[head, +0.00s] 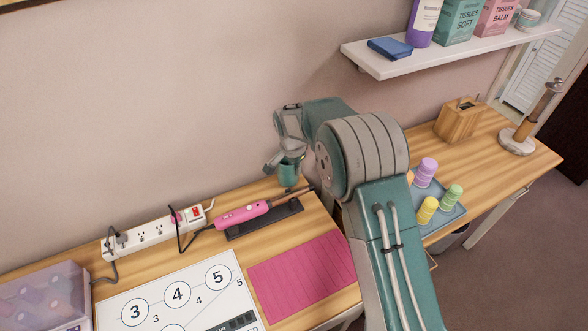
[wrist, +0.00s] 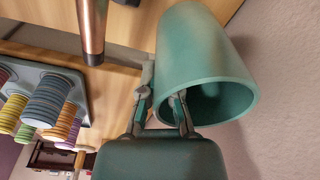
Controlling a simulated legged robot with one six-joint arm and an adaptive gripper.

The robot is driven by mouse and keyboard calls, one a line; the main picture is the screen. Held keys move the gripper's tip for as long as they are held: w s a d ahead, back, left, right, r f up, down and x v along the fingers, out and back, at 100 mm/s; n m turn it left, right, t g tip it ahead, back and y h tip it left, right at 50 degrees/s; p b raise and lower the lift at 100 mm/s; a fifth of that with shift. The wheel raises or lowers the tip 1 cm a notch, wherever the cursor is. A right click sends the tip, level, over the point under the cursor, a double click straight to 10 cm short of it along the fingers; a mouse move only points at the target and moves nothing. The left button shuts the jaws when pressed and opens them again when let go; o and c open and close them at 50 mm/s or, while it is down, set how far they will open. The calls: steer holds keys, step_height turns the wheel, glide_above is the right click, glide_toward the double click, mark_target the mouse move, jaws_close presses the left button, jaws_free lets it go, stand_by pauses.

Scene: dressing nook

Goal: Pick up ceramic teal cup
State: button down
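The ceramic teal cup (wrist: 205,45) fills the upper right of the wrist view, its mouth facing my gripper (wrist: 163,95). One finger lies along the outside of the cup's wall and the other reaches inside the mouth. The fingers are close together, shut on the wall between them; the inner fingertip is hidden in the cup. In the head view the small teal cup (head: 289,174) is under my gripper (head: 284,161), by the back wall near the table's rear edge. I cannot tell whether its base touches the table.
A pink curling iron (head: 242,214) rests on a black holder (head: 265,221) in front of the cup. A power strip (head: 155,233) lies to the left, a pink mat (head: 302,265) in front. A spool tray (head: 449,216), wooden block (head: 458,121) and wall shelf (head: 450,52) are right.

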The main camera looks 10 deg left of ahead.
steer(key=s+a+r, duration=0.3)
steer(key=s+r, duration=0.9)
steer(key=s, duration=0.1)
steer(key=shift+s, duration=0.35)
